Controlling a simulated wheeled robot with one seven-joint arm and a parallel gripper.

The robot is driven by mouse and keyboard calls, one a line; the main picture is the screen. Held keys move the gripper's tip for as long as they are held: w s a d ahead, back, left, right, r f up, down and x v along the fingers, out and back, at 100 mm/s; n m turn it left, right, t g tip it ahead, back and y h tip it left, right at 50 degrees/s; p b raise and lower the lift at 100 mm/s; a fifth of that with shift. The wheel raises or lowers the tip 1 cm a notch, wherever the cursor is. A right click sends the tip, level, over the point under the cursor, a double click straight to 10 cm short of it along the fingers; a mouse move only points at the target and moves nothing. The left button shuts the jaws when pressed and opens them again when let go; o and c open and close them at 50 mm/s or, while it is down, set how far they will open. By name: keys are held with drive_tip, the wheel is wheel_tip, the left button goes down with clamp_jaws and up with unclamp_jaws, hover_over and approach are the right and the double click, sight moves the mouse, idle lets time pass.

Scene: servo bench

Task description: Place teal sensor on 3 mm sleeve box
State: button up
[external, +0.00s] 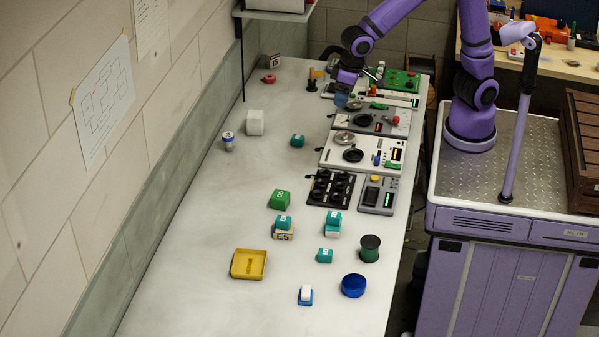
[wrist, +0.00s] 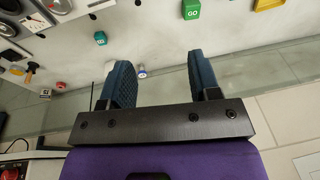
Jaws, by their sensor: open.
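Several teal blocks that look like sensors are on the bench. One teal block (external: 297,140) stands alone mid-bench and also shows in the wrist view (wrist: 100,38). Another (external: 325,256) stands alone nearer the front. A third (external: 284,221) sits on a box marked E5 (external: 283,235), and a further one (external: 335,217) sits on a white and teal block (external: 332,232). I cannot tell which box is the 3 mm sleeve box; small labels are unreadable. My gripper (external: 343,98) is over the devices at the back right. In the wrist view its fingers (wrist: 162,75) are open and empty.
A green box (external: 279,200), yellow tray (external: 249,263), blue bowl (external: 353,285) and dark green spool (external: 370,248) stand toward the front. A white cube (external: 255,122) and a small cylinder (external: 228,141) stand left. Instrument panels (external: 348,154) line the right edge. The middle left is clear.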

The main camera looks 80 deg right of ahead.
drive_tip(key=s+d+r+t, duration=0.1)
drive_tip(key=s+d+r, duration=0.25)
drive_tip(key=d, duration=0.45)
drive_tip(key=s+d+r+t, duration=0.1)
drive_tip(key=s+d+r, duration=0.2)
drive_tip(key=d+r, duration=0.35)
drive_tip(key=s+d+t+h, duration=0.1)
drive_tip(key=s+d, duration=1.1)
drive_tip(key=s, duration=0.1)
drive_tip(key=shift+s+r, duration=0.25)
drive_tip(key=shift+s, duration=0.05)
